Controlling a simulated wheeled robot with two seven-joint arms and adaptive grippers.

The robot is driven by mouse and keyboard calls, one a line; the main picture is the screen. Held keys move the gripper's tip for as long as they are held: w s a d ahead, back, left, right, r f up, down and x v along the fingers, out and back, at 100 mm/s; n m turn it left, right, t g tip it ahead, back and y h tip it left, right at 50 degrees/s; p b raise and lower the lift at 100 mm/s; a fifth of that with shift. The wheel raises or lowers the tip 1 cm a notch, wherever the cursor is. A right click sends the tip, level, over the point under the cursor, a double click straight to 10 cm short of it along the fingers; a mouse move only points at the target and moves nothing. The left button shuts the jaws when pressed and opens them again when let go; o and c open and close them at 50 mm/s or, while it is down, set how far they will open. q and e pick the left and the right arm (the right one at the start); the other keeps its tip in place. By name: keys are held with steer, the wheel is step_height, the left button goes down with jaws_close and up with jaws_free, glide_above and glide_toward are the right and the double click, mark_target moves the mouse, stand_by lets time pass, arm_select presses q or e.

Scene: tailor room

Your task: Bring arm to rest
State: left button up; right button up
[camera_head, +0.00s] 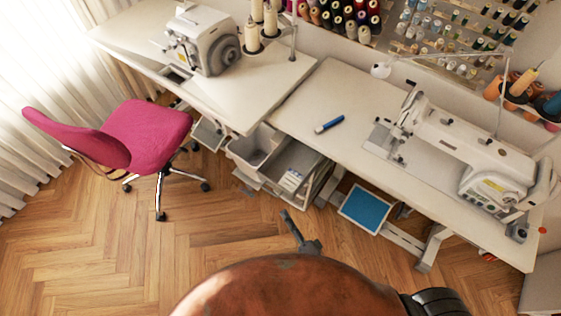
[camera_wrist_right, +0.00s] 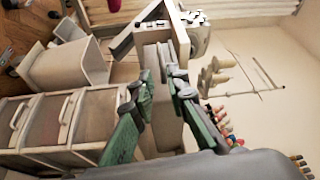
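A long white desk (camera_head: 262,92) holds a sewing machine (camera_head: 465,150), a serger (camera_head: 205,40) and a blue marker (camera_head: 329,124). Grey bins (camera_head: 255,146) stand under it. A pink chair (camera_head: 145,135) is at left. Open floor (camera_head: 110,250) lies in front.

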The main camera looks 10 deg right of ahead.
steer(key=s+d+f+n+g+h+p, duration=0.1)
steer(key=s+d+f+n+g, duration=0.3)
steer(key=f, duration=0.6)
steer(key=s+d+f+n+g+h+p, duration=0.15)
steer(key=s+d+f, duration=0.3)
steer(key=f, duration=0.65)
steer(key=s+d+f+n+g+h+p, duration=0.1)
steer(key=s+d+f+n+g, duration=0.3)
steer(key=f, duration=0.6)
arm_select(q)
step_height(320, 180, up, 6)
steer(key=w+p, duration=0.2)
steer(key=shift+w+f, duration=0.15)
arm_select(e)
steer(key=s+d+f+n+g+h, duration=0.1)
steer(key=s+d+f+g, duration=0.1)
steer(key=s, duration=0.8)
steer(key=s+d+f+n+g+h, duration=0.1)
steer(key=s+d+f+g, duration=0.2)
steer(key=s, duration=0.7)
steer(key=s+d+f+n+g+h, duration=0.1)
steer(key=s+d+f+n+g, duration=0.1)
steer(key=s+d+f, duration=0.4)
steer(key=s, duration=0.4)
steer(key=shift+s+d+f+g, duration=0.15)
steer(key=shift+d+f+g, duration=0.1)
steer(key=shift+f+g, duration=0.1)
arm_select(q)
steer(key=shift+c, duration=0.5)
